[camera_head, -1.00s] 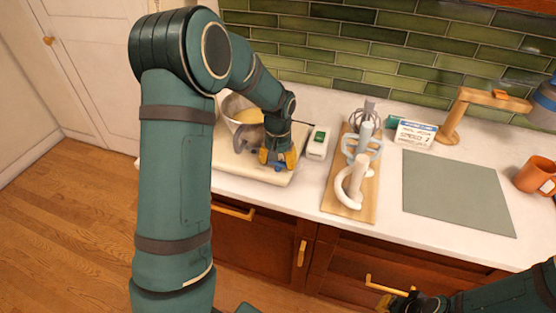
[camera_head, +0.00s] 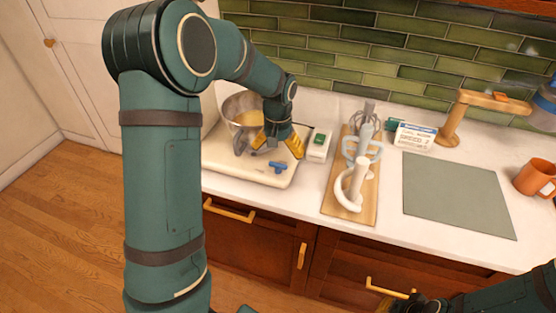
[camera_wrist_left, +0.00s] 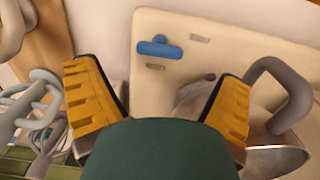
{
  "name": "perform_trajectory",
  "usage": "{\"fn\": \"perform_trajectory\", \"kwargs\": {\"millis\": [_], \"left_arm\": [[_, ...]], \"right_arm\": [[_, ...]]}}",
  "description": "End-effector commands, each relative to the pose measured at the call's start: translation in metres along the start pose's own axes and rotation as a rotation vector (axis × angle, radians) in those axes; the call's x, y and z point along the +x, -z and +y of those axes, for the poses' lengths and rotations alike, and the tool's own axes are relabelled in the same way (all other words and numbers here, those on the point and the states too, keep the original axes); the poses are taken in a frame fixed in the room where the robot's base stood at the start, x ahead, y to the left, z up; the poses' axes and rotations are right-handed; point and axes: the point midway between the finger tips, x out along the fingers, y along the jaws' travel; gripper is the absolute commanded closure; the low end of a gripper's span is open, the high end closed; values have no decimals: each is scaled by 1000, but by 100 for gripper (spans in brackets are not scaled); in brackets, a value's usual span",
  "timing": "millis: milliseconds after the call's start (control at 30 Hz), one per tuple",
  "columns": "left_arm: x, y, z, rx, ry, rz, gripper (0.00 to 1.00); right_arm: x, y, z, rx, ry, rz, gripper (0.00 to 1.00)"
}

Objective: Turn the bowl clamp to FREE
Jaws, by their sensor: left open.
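The bowl clamp is a small blue T-shaped handle (camera_head: 277,168) on the cream base plate (camera_head: 225,160); it also shows in the left wrist view (camera_wrist_left: 160,48). Two small grey marks lie beside it, too small to read. The metal bowl (camera_head: 240,104) with yellow contents stands behind it, partly hidden by my left arm, a grey hook-shaped tool at its front. My left gripper (camera_head: 278,144) is open and empty, its yellow fingers spread above and behind the handle, apart from it. My right gripper (camera_head: 394,302) is at the bottom edge, only partly visible.
A white box with a green button (camera_head: 319,145) stands right of the base plate. Beyond it are a wooden board (camera_head: 337,205) with a whisk and white beaters, a grey mat (camera_head: 458,193), a wooden stand (camera_head: 452,125) and an orange mug (camera_head: 535,178). The counter's front strip is clear.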

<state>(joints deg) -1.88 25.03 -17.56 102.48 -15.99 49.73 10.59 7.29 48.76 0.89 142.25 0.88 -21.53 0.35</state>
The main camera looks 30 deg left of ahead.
Motion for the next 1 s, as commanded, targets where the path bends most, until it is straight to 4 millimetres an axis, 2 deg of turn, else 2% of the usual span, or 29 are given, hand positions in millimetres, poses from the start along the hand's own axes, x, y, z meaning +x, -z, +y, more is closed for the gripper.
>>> {"fn": "perform_trajectory", "kwargs": {"millis": [33, 200, 400, 1000], "left_arm": [[-12, 0, 0, 1, -2, 5, 6], [-43, 0, 0, 0, -1, 3, 6], [-65, 0, 0, 0, 0, 1, 6], [-70, 0, 0, 0, 0, -1, 6]], "right_arm": [[0, 0, 0, 0, 0, 0, 100], [0, 0, 0, 0, 0, 0, 100], [0, 0, 0, 0, 0, 0, 100], [0, 0, 0, 0, 0, 0, 100]]}}
